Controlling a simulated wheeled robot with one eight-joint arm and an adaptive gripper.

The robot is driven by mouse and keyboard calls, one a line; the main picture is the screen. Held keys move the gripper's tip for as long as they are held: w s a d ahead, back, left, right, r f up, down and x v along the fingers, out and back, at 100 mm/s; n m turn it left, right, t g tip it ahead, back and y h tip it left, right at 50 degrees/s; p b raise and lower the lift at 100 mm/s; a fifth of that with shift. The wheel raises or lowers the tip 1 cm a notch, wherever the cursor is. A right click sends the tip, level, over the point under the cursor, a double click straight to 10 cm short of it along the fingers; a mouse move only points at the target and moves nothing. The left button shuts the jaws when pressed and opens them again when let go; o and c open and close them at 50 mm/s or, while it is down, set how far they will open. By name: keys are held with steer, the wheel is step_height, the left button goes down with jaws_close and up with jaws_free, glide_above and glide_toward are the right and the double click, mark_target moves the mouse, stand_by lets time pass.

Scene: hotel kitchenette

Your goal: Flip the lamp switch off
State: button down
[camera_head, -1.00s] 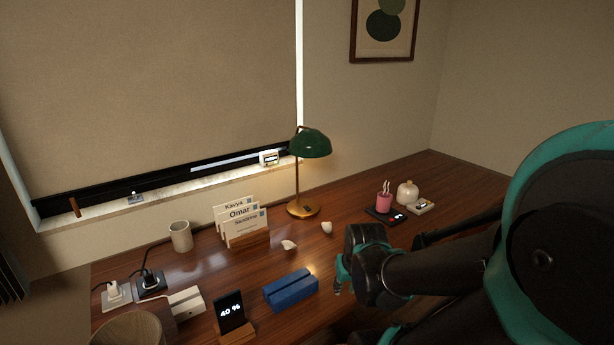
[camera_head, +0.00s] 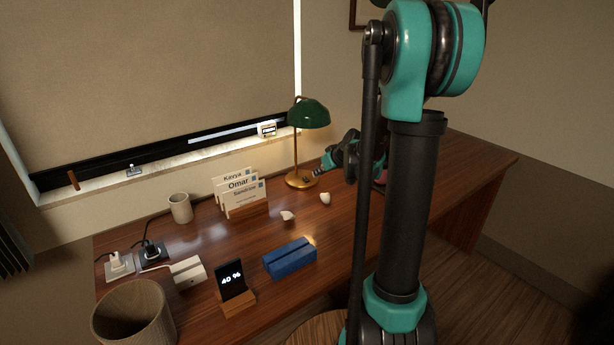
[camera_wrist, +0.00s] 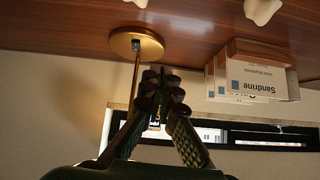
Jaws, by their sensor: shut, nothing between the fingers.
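The desk lamp has a green shade (camera_head: 308,113), a thin brass stem and a round brass base (camera_head: 297,182) on the wooden desk. In the wrist view, which is upside down, the base (camera_wrist: 122,40) shows a small dark switch (camera_wrist: 136,45) on its top. My gripper (camera_head: 314,174) is at the right edge of the base in the head view. Its fingertips (camera_wrist: 162,78) are together and empty, close to the base and switch in the wrist view. I cannot tell whether they touch. The bulb is hidden by the shade.
A name-card holder (camera_head: 246,210) stands left of the lamp, and two small white objects (camera_head: 325,198) (camera_head: 287,215) lie in front. My arm covers the desk's right part.

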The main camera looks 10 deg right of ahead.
steer(key=w+d+t, duration=0.1)
steer(key=w+d, duration=0.1)
steer(key=w, duration=0.6)
steer(key=shift+n+y, duration=0.4)
steer(key=shift+w+a, duration=0.1)
glide_above(307, 181)
step_height(307, 181, down, 6)
steer(key=shift+f, duration=0.15)
step_height(307, 181, down, 2)
steer(key=shift+f, duration=0.15)
steer(key=shift+w+f, duration=0.1)
steer(key=shift+f, duration=0.65)
steer(key=shift+w+f, duration=0.1)
steer(key=shift+f, duration=0.15)
steer(key=shift+a, duration=0.1)
